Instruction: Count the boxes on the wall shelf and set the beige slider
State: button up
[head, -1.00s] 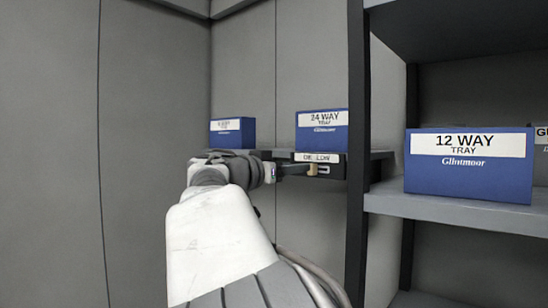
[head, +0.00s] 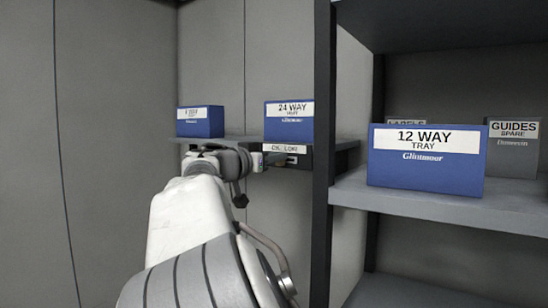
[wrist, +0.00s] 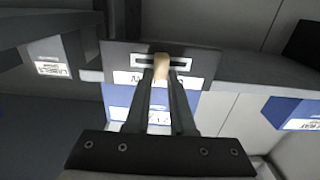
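Two blue boxes stand on the wall shelf (head: 240,140) in the head view: a small one (head: 200,121) at the left and the "24 WAY" tray box (head: 289,134) at the right. A dark slider panel (head: 303,161) with a white label reading roughly "OK LOW" sits at the shelf's front, below the right box. In the wrist view the panel (wrist: 205,65) is upside down, with the beige slider (wrist: 161,66) near the middle of its slot. My gripper (wrist: 161,80) has a finger close on each side of the slider and appears shut on it.
A dark-posted rack (head: 323,120) stands at the right. It holds a blue "12 WAY" tray box (head: 426,172), a grey "GUIDES SPARE" box (head: 513,160) and a partly hidden "LABELS" box (head: 405,121). The post stands just right of the slider panel.

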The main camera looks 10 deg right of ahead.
grip_shut()
dwell(0.9)
jog(key=b, duration=0.2)
jog(key=s+d+b, duration=0.1)
jog(key=b, duration=0.1)
jog(key=shift+s+d+f, duration=0.2)
jog(key=shift+s+d, duration=0.05)
jog(key=shift+s+d+r+b, duration=0.1)
jog(key=shift+d+r+b, duration=0.1)
jog(key=shift+b, duration=0.1)
jog(key=o, duration=0.7)
grip_release()
jog(key=shift+s+d, duration=0.1)
jog(key=shift+s, duration=0.05)
